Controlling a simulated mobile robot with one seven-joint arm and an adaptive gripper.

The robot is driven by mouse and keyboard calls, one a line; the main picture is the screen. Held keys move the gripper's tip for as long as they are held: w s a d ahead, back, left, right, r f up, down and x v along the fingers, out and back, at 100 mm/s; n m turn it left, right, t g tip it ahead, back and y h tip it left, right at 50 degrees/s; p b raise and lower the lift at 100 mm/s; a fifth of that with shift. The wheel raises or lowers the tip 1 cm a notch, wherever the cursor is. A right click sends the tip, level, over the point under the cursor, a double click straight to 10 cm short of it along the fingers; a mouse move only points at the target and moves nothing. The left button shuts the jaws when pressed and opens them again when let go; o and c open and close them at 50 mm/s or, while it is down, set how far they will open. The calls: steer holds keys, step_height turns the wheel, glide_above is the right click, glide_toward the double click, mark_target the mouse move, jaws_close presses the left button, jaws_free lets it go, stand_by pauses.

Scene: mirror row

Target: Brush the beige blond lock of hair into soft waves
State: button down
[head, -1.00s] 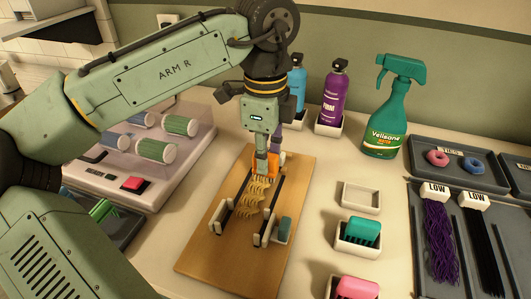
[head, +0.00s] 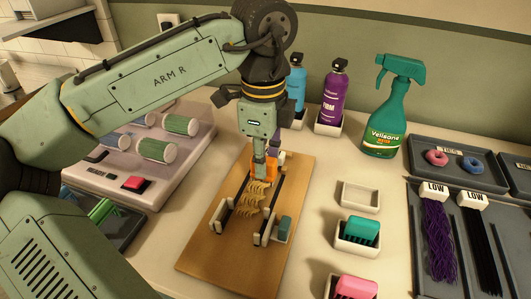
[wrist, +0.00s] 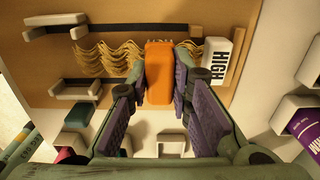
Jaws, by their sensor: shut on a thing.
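The beige blond lock (head: 254,198) lies in waves along a wooden board (head: 205,255); it also shows in the wrist view (wrist: 112,58). Pale clips with dark bars run along both sides of it. My gripper (head: 263,172) is at the lock's far end in the head view, pointing down. In the wrist view its fingers (wrist: 160,95) are shut on an orange brush (wrist: 158,72), which covers part of the lock near the white end block marked HIGH (wrist: 217,62). The brush's underside is hidden, so I cannot tell whether it touches the hair.
An empty pale tray (head: 361,197), a teal brush (head: 362,231) and a pink brush (head: 355,288) stand right of the board. Bottles, including a purple one (head: 333,95) and a green sprayer (head: 383,125), stand behind. A roller case (head: 150,185) is at left.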

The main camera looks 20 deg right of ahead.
steer(key=shift+s+a, duration=0.35)
steer(key=shift+s, duration=0.1)
steer(key=shift+s, duration=0.1)
steer(key=shift+s+a+p, duration=0.4)
steer(key=shift+s+a, duration=0.2)
steer(key=shift+s, duration=0.25)
steer(key=shift+s+a, duration=0.1)
steer(key=shift+s+a+p, duration=0.35)
steer(key=shift+s+a, duration=0.15)
steer(key=shift+s, duration=0.3)
steer(key=shift+s+a+p, duration=0.35)
steer(key=shift+s+a, duration=0.3)
steer(key=shift+s, duration=0.3)
steer(key=shift+s, duration=0.1)
steer(key=shift+s+a+p, duration=0.4)
steer(key=shift+s+a, duration=0.25)
steer(key=shift+s, duration=0.2)
